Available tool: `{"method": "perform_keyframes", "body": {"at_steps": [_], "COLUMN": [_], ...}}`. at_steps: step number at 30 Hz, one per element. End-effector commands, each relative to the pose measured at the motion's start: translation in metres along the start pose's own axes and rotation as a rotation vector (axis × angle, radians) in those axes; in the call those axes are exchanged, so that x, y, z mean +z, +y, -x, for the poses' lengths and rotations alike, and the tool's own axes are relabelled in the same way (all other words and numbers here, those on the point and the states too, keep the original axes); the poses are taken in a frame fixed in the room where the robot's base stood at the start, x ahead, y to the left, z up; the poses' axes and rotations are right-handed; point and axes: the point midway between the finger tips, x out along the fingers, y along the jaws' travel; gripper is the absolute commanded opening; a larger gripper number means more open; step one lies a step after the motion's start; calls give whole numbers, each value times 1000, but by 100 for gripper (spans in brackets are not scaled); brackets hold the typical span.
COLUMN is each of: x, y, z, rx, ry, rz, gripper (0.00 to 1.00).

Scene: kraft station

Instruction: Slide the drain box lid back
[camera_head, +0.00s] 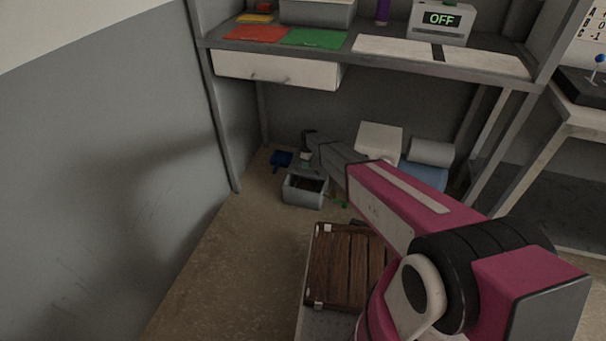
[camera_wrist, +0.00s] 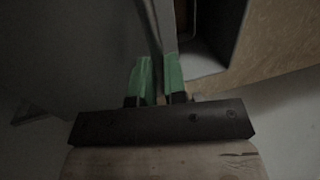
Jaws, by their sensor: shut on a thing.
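The drain box (camera_head: 302,197) is a small grey open-topped box on the floor under the bench, and its inside looks dark. My gripper (camera_head: 307,166) reaches down to its far side in the head view. In the wrist view, the green fingertips of my gripper (camera_wrist: 159,72) are closed on a thin upright grey edge, which looks like part of the drain box lid (camera_wrist: 95,45). To the right of the fingers is a dark opening bounded by the grey box rim (camera_wrist: 240,42). The wrist view is dim, and how far the lid covers the box cannot be told.
A white box (camera_head: 379,140) and a pale roll (camera_head: 431,152) stand to the right. A slatted brown wooden piece (camera_head: 338,268) is in front. The bench shelf and white drawer (camera_head: 275,70) hang above. Floor at left is clear.

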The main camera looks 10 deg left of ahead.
Motion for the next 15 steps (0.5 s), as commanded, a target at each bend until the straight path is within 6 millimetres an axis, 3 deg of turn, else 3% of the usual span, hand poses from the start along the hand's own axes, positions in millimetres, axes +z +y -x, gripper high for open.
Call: {"method": "perform_keyframes", "body": {"at_steps": [1,6,10,15], "x": [-2,-2,-1,0], "y": [22,67,90,104], "z": [3,12,17,21], "rx": [2,2,1,1], "ry": [-1,-1,-1,-1], "rz": [-1,-1,0,0], "gripper": [0,0,0,0]}}
